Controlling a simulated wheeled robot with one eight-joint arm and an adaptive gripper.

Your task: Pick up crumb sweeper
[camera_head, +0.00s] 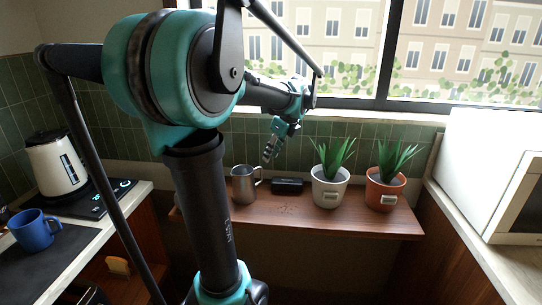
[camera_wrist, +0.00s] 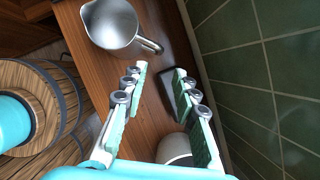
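A small dark block, apparently the crumb sweeper (camera_head: 287,186), lies on the wooden shelf between the metal pitcher and the white plant pot. In the wrist view the dark block (camera_wrist: 168,88) shows beyond my fingers, partly hidden by the right-hand finger. My gripper (camera_head: 268,155) is above the shelf near the back wall, up and slightly left of the block. In the wrist view my gripper (camera_wrist: 157,82) is open, its two fingers apart with nothing held between them.
A metal pitcher (camera_head: 244,186) stands left of the block; a white pot (camera_head: 329,190) and an orange pot (camera_head: 384,193) with plants stand right. The green tiled wall (camera_wrist: 265,80) is close behind. The shelf (camera_head: 300,221) front is clear except for dark specks.

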